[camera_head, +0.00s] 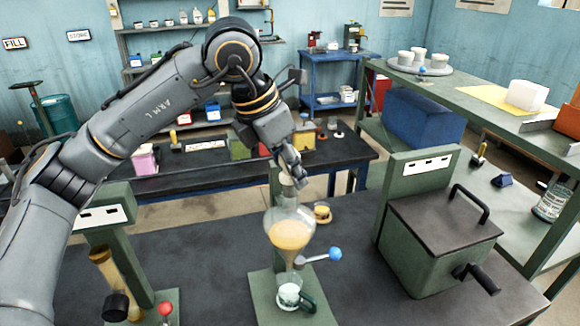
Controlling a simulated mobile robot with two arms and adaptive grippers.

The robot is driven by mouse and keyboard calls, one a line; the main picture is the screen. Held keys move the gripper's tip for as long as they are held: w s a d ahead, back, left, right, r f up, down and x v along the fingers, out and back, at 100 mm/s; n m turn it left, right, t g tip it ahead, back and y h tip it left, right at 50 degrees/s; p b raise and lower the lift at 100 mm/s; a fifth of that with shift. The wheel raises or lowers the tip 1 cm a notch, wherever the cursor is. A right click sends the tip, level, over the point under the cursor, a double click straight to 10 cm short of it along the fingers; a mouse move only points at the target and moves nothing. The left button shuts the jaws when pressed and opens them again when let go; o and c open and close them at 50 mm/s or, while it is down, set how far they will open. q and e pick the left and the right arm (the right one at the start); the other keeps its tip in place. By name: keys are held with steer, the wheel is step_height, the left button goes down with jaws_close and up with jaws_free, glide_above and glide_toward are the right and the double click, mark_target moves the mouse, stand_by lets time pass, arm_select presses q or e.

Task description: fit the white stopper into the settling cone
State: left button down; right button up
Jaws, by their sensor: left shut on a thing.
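The settling cone (290,232) is a clear glass vessel with cloudy yellow-orange liquid, held on a green stand in the middle of the dark bench. A blue-knobbed tap (334,254) sticks out to the right below it. My left gripper (290,172) reaches down from above to the cone's neck and is shut on the white stopper (287,184), which is small and partly hidden by the fingers. The stopper is at the cone's mouth; I cannot tell if it is seated. My right gripper is not in view.
A green-handled cup (290,294) stands under the cone. A green lidded box (440,235) with black handles stands to the right. A tilted amber tube (112,275) on a green stand is at left. A small yellowish object (323,212) lies behind the cone.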

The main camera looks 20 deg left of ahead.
arm_select(q)
steer(key=shift+f+b, duration=1.1)
steer(key=shift+f, duration=0.2)
steer(key=c, duration=1.4)
jaws_free()
steer(key=o, duration=0.5)
steer(key=shift+o, duration=0.2)
steer(key=v, duration=1.2)
